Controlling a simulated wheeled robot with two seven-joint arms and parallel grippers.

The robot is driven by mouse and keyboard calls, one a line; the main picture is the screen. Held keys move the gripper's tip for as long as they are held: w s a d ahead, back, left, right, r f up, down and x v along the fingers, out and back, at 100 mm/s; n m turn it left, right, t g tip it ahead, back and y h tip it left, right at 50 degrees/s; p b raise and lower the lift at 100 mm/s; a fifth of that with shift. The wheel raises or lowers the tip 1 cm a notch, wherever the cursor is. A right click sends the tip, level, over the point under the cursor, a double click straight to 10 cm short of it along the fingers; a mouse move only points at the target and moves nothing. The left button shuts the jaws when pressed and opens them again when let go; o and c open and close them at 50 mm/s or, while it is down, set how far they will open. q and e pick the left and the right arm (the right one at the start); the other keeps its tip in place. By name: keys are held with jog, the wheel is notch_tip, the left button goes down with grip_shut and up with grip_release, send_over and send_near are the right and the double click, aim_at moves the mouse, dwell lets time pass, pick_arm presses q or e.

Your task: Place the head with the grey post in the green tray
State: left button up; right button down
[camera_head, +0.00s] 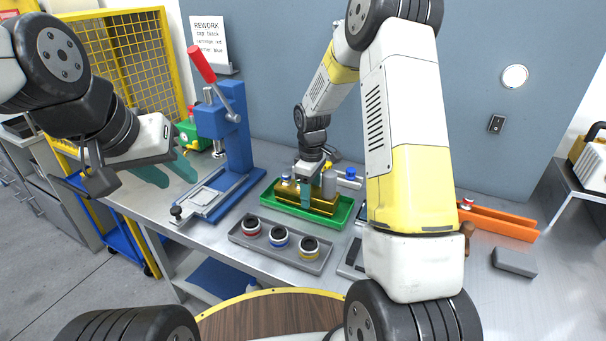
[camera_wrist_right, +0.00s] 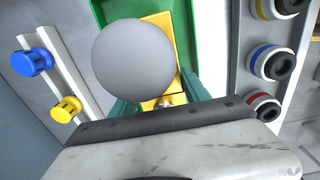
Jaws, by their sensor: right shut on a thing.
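The green tray (camera_head: 344,216) stands on the bench, and its green wall also shows in the right wrist view (camera_wrist_right: 196,40). A brass-yellow head (camera_head: 320,209) is inside the tray's outline, with a grey post (camera_head: 329,183) upright on its right part. In the right wrist view the post's round grey top (camera_wrist_right: 134,60) is large and hides much of the yellow body (camera_wrist_right: 190,86). My right gripper (camera_head: 306,198) is shut on the head, pointing down. I cannot tell whether the head touches the tray floor. My left gripper (camera_head: 168,172) is open and empty, left of the blue press.
A grey tray (camera_head: 290,257) with red-, blue- and yellow-ringed caps lies in front of the green tray. The blue press (camera_head: 237,140) with a red lever stands left. A rail with a blue knob (camera_head: 350,173) lies behind. An orange channel (camera_head: 500,222) is at right.

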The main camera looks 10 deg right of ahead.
jog(key=shift+w+f, duration=0.1)
jog(key=c, duration=0.5)
grip_release()
jog(key=shift+f, duration=0.1)
jog(key=s+r+m+t, duration=0.1)
jog(key=s+r, duration=0.1)
jog(key=r, duration=0.7)
jog(key=s+r+m, duration=0.1)
jog(key=s+r, duration=0.2)
jog(key=r, duration=0.7)
jog(key=s+r+m+t, duration=0.1)
jog(key=s+r+m, duration=0.1)
jog(key=s, duration=0.4)
jog(key=s+d+r+m+t+y, duration=0.1)
jog(key=s+r+m+t, duration=0.1)
jog(key=s, duration=0.5)
jog(key=s+r+m+t+y, duration=0.1)
jog(key=s+r+m+t, duration=0.1)
jog(key=s+r+m, duration=0.2)
jog(key=shift+s+d+r+m, duration=0.15)
jog(key=shift+s+m, duration=0.15)
jog(key=shift+s, duration=1.45)
